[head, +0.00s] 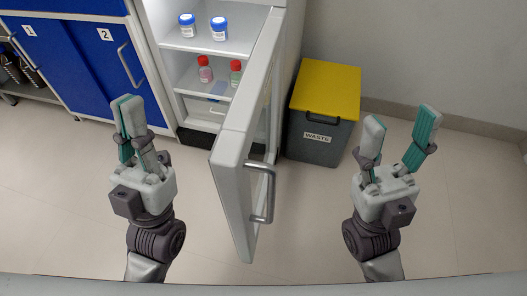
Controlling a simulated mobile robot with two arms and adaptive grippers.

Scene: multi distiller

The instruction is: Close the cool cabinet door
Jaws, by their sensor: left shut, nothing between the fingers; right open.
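The cool cabinet (168,55) is white and stands at the back, with its interior showing. Its door (230,165) stands open, swung out toward me, with its hinge side at the right of the cabinet. A grey bar handle (268,195) is on the right-hand face of the door. My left gripper (128,122) is shut and empty, left of the door and apart from it. My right gripper (402,135) is open and empty, right of the door and handle and apart from both.
A grey waste bin (318,140) with a yellow lid is right of the cabinet. Blue cupboards (75,55) stand at the left. The floor (310,215) around the door is clear.

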